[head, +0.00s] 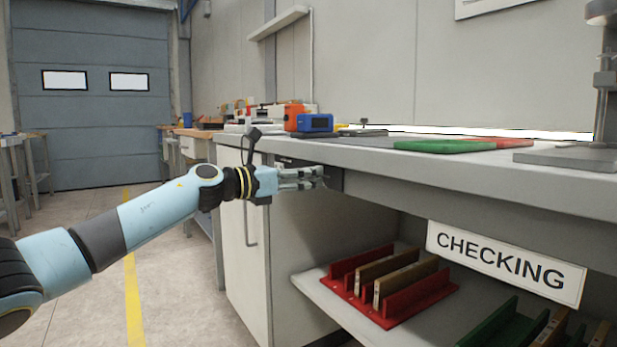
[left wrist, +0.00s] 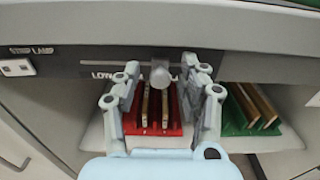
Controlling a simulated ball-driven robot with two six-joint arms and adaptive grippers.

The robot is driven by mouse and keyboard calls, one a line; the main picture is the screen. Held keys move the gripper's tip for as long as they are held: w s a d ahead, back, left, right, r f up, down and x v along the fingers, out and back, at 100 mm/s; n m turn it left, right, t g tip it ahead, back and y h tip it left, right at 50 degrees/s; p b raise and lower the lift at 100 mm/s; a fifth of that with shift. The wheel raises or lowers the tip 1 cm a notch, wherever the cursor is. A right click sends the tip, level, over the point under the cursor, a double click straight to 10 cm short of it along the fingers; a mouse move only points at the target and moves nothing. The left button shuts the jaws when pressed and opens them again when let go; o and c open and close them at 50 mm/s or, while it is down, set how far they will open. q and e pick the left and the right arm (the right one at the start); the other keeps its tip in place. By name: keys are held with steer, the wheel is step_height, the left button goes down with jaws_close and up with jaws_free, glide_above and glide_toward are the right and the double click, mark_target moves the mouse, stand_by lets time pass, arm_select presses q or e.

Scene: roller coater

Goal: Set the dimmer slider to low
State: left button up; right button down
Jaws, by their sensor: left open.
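The dimmer slider is on the dark panel (left wrist: 60,60) under the bench's front edge. The word LOW shows left of the knob; lettering on the right is mostly hidden by a finger. My left gripper (left wrist: 161,82) is open, with one finger on each side of the knob and visible gaps between. In the head view, my left gripper (head: 318,177) is at the panel, and the knob is hidden there. My right gripper is not in view.
A STRIP LAMP switch (left wrist: 17,67) is left of the slider. A lit strip (head: 460,131) runs along the bench top (head: 370,155). Below, a shelf holds a red rack (head: 420,298) and a green rack (head: 490,325), beside a CHECKING sign (head: 505,264).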

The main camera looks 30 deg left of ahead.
arm_select(q)
steer(key=shift+w+d, duration=0.2)
steer(key=shift+w, duration=0.25)
jaws_close()
